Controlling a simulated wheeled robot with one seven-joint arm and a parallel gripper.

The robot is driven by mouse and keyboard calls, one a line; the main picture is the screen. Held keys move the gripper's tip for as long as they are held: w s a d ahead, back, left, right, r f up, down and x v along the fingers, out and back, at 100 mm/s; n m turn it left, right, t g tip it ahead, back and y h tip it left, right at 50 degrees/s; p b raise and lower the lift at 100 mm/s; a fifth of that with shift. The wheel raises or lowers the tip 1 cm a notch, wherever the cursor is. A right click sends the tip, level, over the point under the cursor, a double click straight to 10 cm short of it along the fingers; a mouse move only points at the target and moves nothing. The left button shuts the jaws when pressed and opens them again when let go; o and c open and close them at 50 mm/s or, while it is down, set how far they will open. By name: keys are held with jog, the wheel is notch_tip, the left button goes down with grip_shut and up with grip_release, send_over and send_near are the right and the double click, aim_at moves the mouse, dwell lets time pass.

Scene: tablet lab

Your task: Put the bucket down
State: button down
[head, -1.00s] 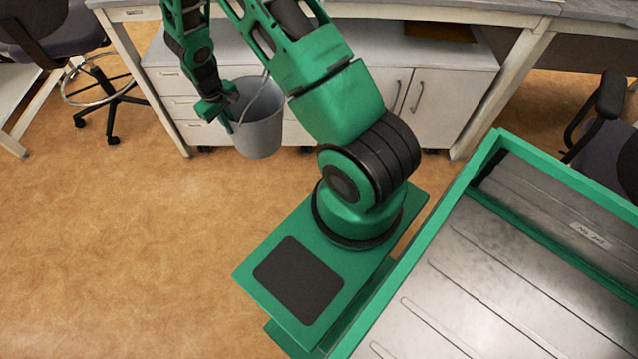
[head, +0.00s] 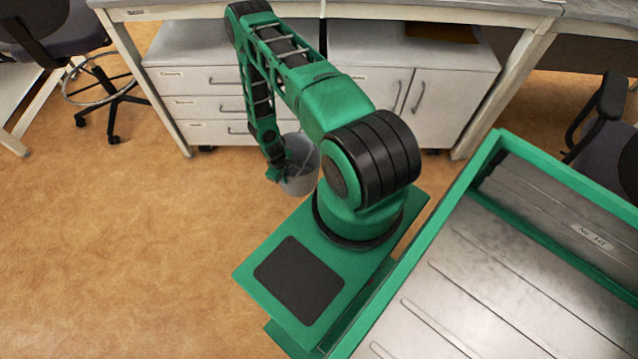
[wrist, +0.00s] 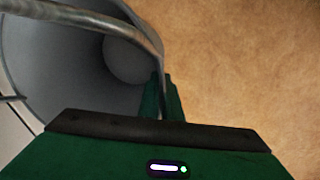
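The grey bucket (head: 304,176) hangs low beside my base in the head view, partly hidden behind my arm. I cannot tell whether its bottom touches the floor. In the wrist view I look into the open bucket (wrist: 60,65), with its metal handle (wrist: 125,30) crossing its mouth. My gripper (head: 277,174) is at the bucket's left side in the head view. In the wrist view my gripper's fingers (wrist: 163,95) are close together, with the handle running between them.
The orange-brown floor (head: 130,250) is clear to the left and front. White drawers and cabinets (head: 410,100) stand under the bench behind the bucket. A swivel chair (head: 75,60) is at the far left, and another chair (head: 605,130) at the right.

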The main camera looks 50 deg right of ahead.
jog(key=shift+s+d+f, duration=0.6)
jog(key=shift+d+f, duration=1.25)
jog(key=shift+f, duration=0.05)
jog(key=shift+s+d+f, duration=0.65)
jog(key=shift+d+f, duration=1.2)
jog(key=shift+d, duration=0.05)
jog(key=shift+s+d+f, duration=0.6)
jog(key=shift+d+f, duration=1.25)
jog(key=shift+f, duration=0.15)
jog(key=c, duration=2)
grip_release()
